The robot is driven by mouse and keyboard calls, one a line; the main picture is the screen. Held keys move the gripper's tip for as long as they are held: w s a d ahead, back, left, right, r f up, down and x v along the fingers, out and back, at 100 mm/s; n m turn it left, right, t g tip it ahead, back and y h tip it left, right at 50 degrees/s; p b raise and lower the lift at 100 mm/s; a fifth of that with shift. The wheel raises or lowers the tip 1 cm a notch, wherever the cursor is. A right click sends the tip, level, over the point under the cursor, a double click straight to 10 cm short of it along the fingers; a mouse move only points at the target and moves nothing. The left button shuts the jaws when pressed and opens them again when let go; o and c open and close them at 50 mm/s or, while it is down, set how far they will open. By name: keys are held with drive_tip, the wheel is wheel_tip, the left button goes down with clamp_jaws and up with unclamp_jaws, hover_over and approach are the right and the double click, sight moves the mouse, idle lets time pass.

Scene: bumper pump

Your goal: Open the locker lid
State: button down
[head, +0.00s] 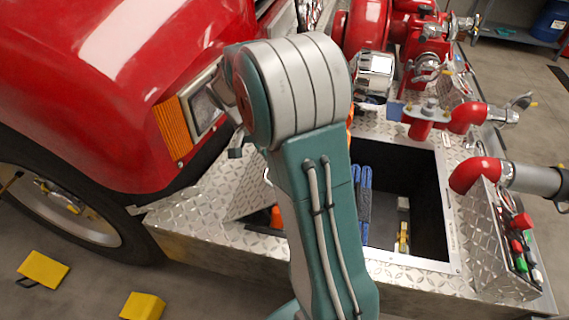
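The locker (441,211) is a dark rectangular well in the silver diamond-plate bumper deck, right of my arm. Its opening is uncovered on the side I can see, and my arm hides its left part. A tilted diamond-plate panel (243,188) stands left of my arm, beside the truck's front. It looks like the raised lid, but its hinge edge is hidden. Inside the locker are blue-and-black straps (364,200) and a small yellow item (403,238). My arm crosses the middle of the picture, and I cannot make out gripper fingers.
The red truck body with its headlight (205,108) is close on the left. Red pump pipes (475,174) and a control panel (520,240) with coloured knobs flank the locker on the right. Yellow blocks (43,269) lie on the floor at lower left.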

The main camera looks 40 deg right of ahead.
drive_tip(key=shift+w+a+r, duration=0.25)
drive_tip(key=shift+w+a, duration=0.3)
drive_tip(key=shift+w, duration=0.05)
drive_tip(key=shift+w+a+r, duration=0.25)
drive_tip(key=shift+w+a, duration=0.3)
drive_tip(key=shift+w, duration=0.05)
drive_tip(key=c, duration=0.7)
unclamp_jaws()
drive_tip(key=shift+w+a, duration=0.1)
drive_tip(key=shift+r, duration=0.1)
drive_tip(key=v, duration=1.2)
drive_tip(key=shift+w, duration=0.1)
